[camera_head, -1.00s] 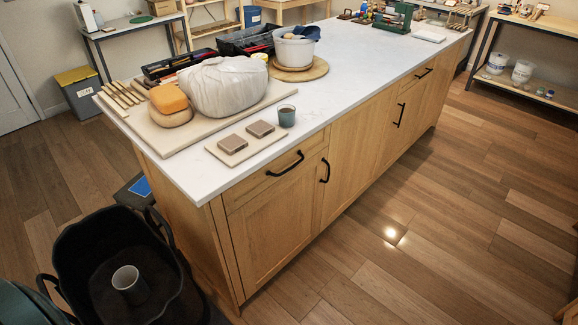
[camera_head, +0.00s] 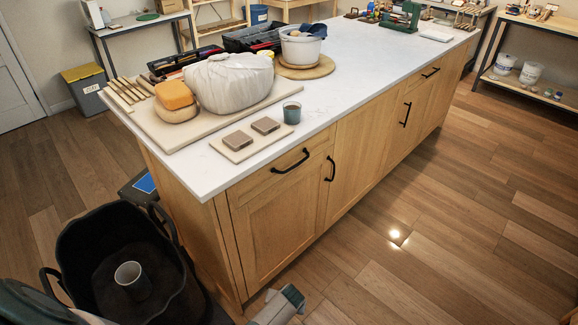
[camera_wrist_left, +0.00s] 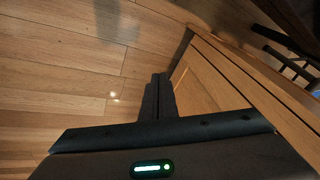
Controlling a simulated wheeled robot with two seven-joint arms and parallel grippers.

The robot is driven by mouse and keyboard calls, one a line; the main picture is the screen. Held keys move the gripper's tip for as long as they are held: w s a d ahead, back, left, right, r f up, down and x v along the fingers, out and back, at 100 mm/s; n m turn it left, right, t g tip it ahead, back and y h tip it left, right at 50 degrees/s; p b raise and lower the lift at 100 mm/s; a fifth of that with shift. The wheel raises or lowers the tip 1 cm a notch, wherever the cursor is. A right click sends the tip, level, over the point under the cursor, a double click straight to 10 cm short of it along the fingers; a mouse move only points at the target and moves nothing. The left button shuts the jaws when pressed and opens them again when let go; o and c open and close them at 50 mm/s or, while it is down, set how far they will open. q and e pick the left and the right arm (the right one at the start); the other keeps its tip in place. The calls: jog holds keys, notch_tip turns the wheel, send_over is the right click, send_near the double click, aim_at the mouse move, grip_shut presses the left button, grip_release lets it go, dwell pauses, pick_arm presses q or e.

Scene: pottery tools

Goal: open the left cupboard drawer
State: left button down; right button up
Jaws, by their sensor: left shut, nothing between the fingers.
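The left drawer (camera_head: 285,172) is at the top of the wooden cupboard's near end, under the white worktop, and looks closed. Its black bar handle (camera_head: 291,162) is horizontal and nothing touches it. A grey and teal part of my arm shows at the bottom of the head view, low in front of the cupboard; its fingers cannot be made out there. In the left wrist view my left gripper (camera_wrist_left: 159,80) is shut and empty, with floor and a pale wooden panel (camera_wrist_left: 205,90) beyond its fingers. My right gripper is not in view.
Below the drawer is a door (camera_head: 275,230), with another door handle (camera_head: 330,168) to its right. A black tub (camera_head: 75,255) holding a white cup (camera_head: 132,278) stands at the left. The floor (camera_head: 420,250) in front of the cupboard is clear.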

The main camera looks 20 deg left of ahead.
pick_arm(q)
jog(key=w+a+r+n+y, duration=0.1)
jog(key=w+r+n+y, duration=0.15)
jog(key=w+r, duration=1.1)
jog(key=w+a+r+n+y, duration=0.1)
jog(key=w+r+n, duration=0.2)
jog(key=r, duration=0.8)
jog(key=w+a+r+n, duration=0.1)
jog(key=w+r+n, duration=0.2)
jog(key=r, duration=0.7)
jog(key=w+a+r+n+y+b, duration=0.1)
jog(key=w+r+n, duration=0.2)
jog(key=w+r, duration=0.4)
notch_tip(320, 180, up, 5)
jog(key=shift+a+f+y, duration=0.15)
jog(key=shift+a+y, duration=0.05)
jog(key=shift+y, duration=0.15)
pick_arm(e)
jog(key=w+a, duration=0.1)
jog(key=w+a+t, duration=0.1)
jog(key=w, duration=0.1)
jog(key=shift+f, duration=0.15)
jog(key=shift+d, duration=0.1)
pick_arm(q)
jog(key=shift+w+f, duration=0.1)
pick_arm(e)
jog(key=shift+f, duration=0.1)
